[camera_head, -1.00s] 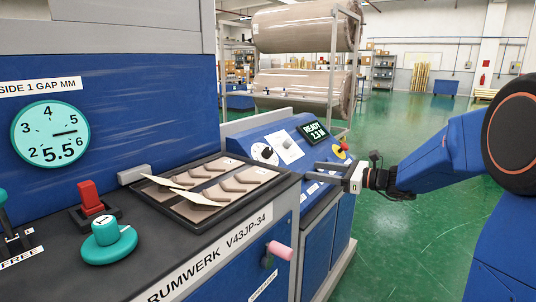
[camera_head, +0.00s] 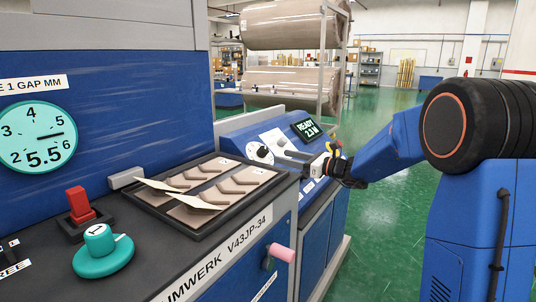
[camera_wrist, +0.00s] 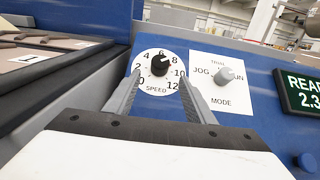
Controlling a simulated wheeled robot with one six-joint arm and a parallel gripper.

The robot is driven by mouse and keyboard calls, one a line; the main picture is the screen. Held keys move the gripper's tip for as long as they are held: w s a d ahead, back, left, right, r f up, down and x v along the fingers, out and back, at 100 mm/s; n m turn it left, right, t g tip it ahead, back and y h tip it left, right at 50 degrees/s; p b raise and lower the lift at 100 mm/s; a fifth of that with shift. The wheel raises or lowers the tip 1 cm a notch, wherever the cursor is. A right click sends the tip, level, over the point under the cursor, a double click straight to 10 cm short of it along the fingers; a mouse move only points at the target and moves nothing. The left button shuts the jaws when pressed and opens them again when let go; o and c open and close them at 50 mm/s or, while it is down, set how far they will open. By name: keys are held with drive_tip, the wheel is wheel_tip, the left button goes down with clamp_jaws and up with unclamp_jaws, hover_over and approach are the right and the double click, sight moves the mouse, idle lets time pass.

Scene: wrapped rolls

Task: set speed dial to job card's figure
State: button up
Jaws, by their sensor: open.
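The speed dial (camera_wrist: 160,64) is a black knob on a round white plate marked from 0 to 12, with SPEED below it. Its white pointer mark is turned to the upper right, between 6 and 8. In the head view the dial (camera_head: 263,153) sits on the blue sloping panel. My gripper (camera_wrist: 159,80) is open and empty, its fingers on either side of the knob in the wrist view; I cannot tell whether they touch it. In the head view my gripper (camera_head: 284,150) reaches the panel from the right. I cannot make out a job card.
A grey MODE knob (camera_wrist: 224,76) is right of the dial, and a READY display (camera_head: 306,129) beyond it. A black tray (camera_head: 220,226) of brown pieces lies to the left. A pink-handled lever (camera_head: 281,253) projects from the cabinet front. Green floor is open at right.

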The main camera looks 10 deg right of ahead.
sight(268, 152)
drive_tip(key=x, duration=0.8)
drive_tip(key=shift+w+a, duration=0.15)
drive_tip(key=shift+w, duration=0.05)
drive_tip(key=c, duration=1.1)
